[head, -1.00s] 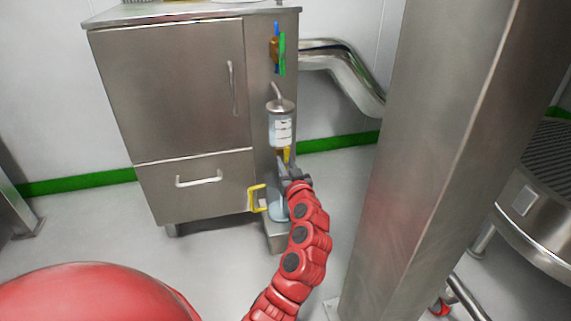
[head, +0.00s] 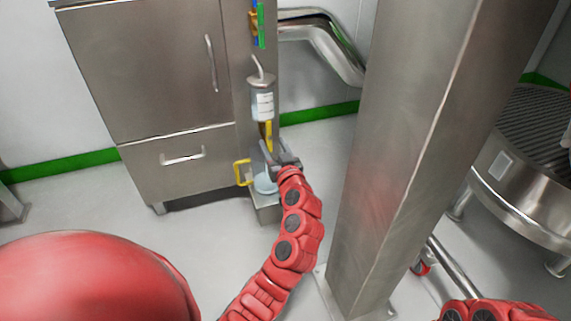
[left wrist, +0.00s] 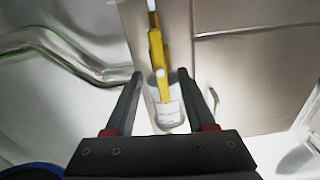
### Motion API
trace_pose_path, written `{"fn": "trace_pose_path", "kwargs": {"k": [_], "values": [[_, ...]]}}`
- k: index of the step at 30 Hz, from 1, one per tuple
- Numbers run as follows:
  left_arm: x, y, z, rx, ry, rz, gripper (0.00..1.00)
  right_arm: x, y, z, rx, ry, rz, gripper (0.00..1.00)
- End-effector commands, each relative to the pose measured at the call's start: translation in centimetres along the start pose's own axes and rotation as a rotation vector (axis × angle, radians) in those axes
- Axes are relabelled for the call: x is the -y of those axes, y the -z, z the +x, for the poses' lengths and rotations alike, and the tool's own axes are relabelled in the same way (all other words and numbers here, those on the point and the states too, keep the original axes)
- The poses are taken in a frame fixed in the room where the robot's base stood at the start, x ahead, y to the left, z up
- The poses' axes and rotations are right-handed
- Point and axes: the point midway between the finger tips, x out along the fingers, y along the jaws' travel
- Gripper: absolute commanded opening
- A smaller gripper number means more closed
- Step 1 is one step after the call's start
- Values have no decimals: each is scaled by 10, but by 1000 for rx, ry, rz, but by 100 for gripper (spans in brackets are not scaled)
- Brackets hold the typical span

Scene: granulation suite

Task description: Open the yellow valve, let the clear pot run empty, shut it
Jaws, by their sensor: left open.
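The clear pot (head: 262,104), with a metal lid and white label, is mounted on the steel cabinet's narrow right side. The yellow valve (head: 268,134) is just below it, its handle pointing down. My left gripper (head: 272,153) is open at the valve; contact cannot be told. A clear bluish jug (head: 265,184) with a yellow handle stands below, partly hidden by my gripper. The pot's liquid level is unclear. My right gripper is out of view.
The steel cabinet (head: 150,75) stands left of the valve. A blue and green handled fitting (head: 259,25) is above the pot. A bent steel pipe (head: 325,45) runs behind. A thick steel column (head: 410,140) stands close on the right, with a round steel machine (head: 525,180) beyond.

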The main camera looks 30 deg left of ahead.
Motion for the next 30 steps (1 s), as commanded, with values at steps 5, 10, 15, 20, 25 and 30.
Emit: {"fn": "trace_pose_path", "kwargs": {"k": [5,10,15,20,25,30], "values": [[-1,5,-51,1,-8,4,55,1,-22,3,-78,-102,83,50],[-2,4,-93,-1,-9,2,55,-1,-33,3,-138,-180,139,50],[-1,2,-118,-1,-4,1,55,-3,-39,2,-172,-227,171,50],[0,1,-128,-2,-3,1,55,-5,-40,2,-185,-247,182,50],[0,0,-129,-2,-1,0,55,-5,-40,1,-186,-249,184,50],[0,0,-129,-1,-1,0,55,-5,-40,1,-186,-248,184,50]]}}
